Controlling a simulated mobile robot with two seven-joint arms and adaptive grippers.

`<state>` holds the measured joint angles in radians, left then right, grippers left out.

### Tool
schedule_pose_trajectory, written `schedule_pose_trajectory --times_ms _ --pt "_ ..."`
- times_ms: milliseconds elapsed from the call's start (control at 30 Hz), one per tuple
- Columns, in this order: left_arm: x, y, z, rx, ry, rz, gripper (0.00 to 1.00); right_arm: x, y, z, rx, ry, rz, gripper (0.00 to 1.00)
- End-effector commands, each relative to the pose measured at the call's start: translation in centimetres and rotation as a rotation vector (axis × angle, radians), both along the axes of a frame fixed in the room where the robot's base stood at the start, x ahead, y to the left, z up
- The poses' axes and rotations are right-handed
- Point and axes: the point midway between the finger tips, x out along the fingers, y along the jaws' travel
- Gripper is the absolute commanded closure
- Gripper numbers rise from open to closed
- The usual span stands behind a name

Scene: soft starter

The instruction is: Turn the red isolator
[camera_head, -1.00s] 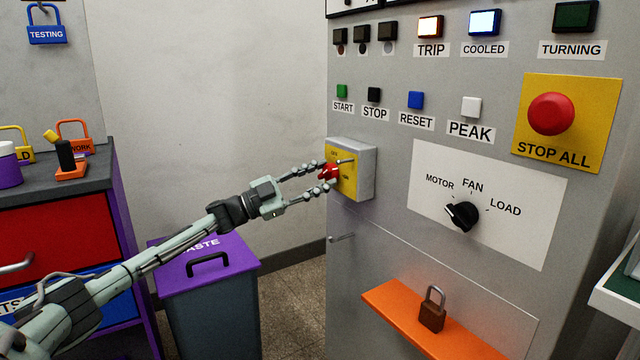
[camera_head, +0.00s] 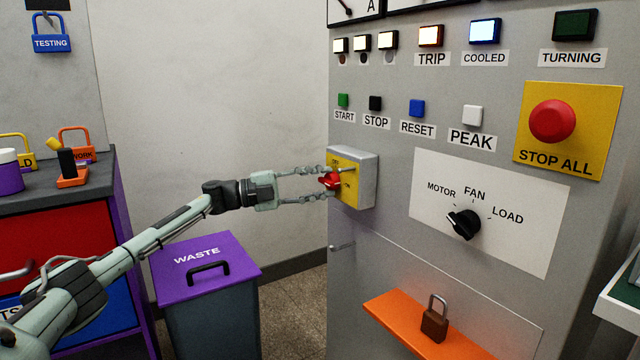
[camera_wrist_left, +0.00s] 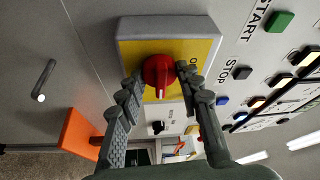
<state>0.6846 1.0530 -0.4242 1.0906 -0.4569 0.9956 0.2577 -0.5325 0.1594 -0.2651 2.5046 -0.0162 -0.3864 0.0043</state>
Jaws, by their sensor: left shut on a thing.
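The red isolator (camera_head: 329,181) is a red knob on a yellow plate (camera_head: 346,165) on a grey box at the left edge of the cabinet front. My left gripper (camera_head: 325,184) reaches it from the left, with one finger above the knob and one below. In the left wrist view the red isolator (camera_wrist_left: 158,72) sits between the two fingers of my left gripper (camera_wrist_left: 158,80), which is shut on it. A white mark on the knob points down in that view. Part of the plate's lettering is hidden. My right gripper is not in view.
The cabinet carries lit lamps, buttons, a red STOP ALL button (camera_head: 552,121) and a black selector (camera_head: 463,224). A brown padlock (camera_head: 434,320) stands on the orange shelf (camera_head: 400,311). A purple-lidded waste bin (camera_head: 205,262) stands below my left arm.

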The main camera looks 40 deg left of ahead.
Motion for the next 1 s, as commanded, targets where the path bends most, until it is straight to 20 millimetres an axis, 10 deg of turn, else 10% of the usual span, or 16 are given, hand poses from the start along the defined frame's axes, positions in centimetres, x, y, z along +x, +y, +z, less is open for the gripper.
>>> schedule_pose_trajectory --times_ms 467,500,633,1000 --pt "-0.01 -0.02 -0.08 0.017 -0.006 0.000 0.94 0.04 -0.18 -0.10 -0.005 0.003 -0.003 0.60" --pt "-0.01 -0.02 -0.08 0.017 -0.006 -0.001 0.63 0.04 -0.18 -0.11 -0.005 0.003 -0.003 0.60" --pt "-0.01 -0.02 -0.06 0.016 -0.006 0.000 0.47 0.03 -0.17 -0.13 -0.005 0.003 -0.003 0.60" --pt "-0.26 0.29 -0.07 0.014 -0.005 0.001 0.44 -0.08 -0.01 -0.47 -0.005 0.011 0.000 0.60"
